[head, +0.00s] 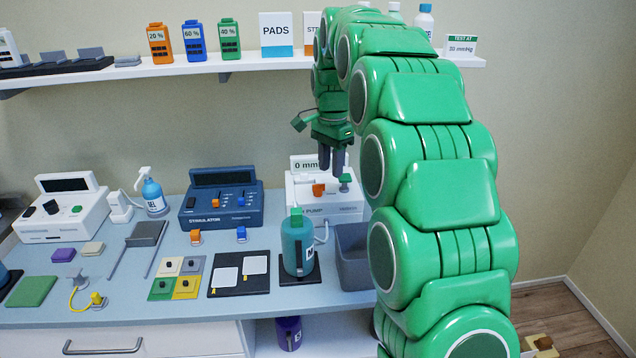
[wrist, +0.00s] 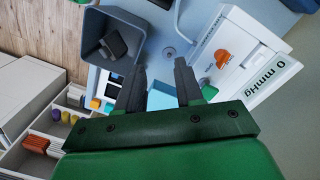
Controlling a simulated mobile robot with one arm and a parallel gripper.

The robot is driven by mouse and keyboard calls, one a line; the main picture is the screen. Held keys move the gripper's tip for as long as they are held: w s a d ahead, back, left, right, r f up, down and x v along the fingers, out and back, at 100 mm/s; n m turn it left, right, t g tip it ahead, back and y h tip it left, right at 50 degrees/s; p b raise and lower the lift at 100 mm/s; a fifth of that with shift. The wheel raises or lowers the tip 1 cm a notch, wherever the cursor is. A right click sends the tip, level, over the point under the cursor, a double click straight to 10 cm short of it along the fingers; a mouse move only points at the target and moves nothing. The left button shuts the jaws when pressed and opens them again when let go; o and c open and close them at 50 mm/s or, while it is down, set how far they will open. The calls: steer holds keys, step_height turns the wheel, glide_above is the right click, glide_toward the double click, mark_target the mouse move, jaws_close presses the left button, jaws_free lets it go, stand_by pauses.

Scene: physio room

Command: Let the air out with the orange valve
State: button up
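The white pump (head: 350,207) stands at the back of the bench, and its display reads 0 mmHg. The orange valve (head: 319,190) is on its front panel. In the wrist view the orange valve (wrist: 222,58) lies right of the fingers, on the white pump (wrist: 212,35). My gripper (head: 331,171) points down above the pump, with its fingers apart and nothing seen between them. In the wrist view my gripper (wrist: 160,75) also shows a gap between its two dark fingers. The valve is apart from both fingers. A green knob (head: 345,181) sits right of the valve.
A teal bottle (head: 297,245) stands in front of the pump. A grey bin (head: 353,262) is at the bench's right end, with a dark item (wrist: 115,45) inside. The blue stimulator (head: 221,208) is left of the pump. A shelf (head: 200,66) runs above.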

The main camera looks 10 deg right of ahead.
mark_target(319, 189)
steer(key=w+f+m, duration=0.1)
steer(key=w+f, duration=0.1)
steer(key=w, duration=0.2)
steer(key=w+a+f+m, duration=0.1)
steer(key=w+f+m, duration=0.1)
steer(key=w, duration=0.3)
steer(key=w+f+m, duration=0.2)
steer(key=w, duration=0.3)
steer(key=shift+w+a+f+t, duration=0.1)
steer(key=shift+a+f+t, duration=0.15)
steer(key=shift+f+t, duration=0.1)
steer(key=shift+w+f, duration=0.2)
steer(key=shift+f, duration=0.1)
steer(key=shift+f, duration=0.1)
steer(key=shift+f, duration=3.7)
jaws_close()
